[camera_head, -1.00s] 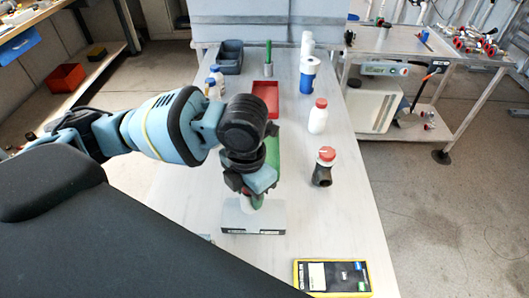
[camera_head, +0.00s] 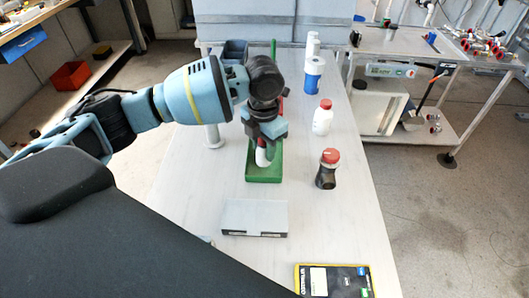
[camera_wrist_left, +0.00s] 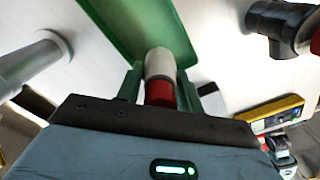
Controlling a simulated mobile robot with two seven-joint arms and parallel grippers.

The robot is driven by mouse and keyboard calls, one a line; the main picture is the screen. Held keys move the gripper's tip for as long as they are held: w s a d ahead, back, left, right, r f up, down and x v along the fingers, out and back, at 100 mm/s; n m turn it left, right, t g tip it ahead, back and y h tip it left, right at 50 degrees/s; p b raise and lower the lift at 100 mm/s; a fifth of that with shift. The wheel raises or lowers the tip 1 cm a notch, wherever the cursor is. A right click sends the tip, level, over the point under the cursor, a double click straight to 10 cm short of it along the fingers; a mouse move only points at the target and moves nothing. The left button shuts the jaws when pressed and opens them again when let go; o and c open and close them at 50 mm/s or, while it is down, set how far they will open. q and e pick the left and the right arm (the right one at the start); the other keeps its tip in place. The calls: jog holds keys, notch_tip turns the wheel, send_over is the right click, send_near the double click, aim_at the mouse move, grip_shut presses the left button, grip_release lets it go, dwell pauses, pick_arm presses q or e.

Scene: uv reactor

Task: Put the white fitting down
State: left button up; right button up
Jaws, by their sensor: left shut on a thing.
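My left gripper (camera_head: 264,143) is shut on the white fitting (camera_head: 263,157) and points down over the green tray (camera_head: 263,180). In the left wrist view the fitting (camera_wrist_left: 160,63) shows a white end and a red band between the fingers (camera_wrist_left: 159,92). The green tray (camera_wrist_left: 150,20) lies just past it in that view. Whether the fitting touches the tray floor I cannot tell. The arm and gripper hide the back of the tray. My right gripper is not in view.
A pale box (camera_head: 254,217) lies in front of the tray. To the right stand a dark fitting with a red top (camera_head: 327,172) and a white bottle (camera_head: 322,120). A grey pipe piece (camera_head: 213,137) stands left. A yellow-edged black case (camera_head: 333,281) lies at the front.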

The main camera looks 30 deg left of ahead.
aim_at(264, 154)
pick_arm(q)
jog(key=shift+w+a, duration=0.1)
jog(key=shift+w, duration=0.2)
jog(key=shift+w+f, duration=0.1)
jog(key=shift+f, duration=1.65)
jog(key=shift+f, duration=0.2)
jog(key=o, duration=1)
jog(key=shift+r, duration=0.1)
notch_tip(264, 154, up, 12)
jog(key=shift+r, duration=0.1)
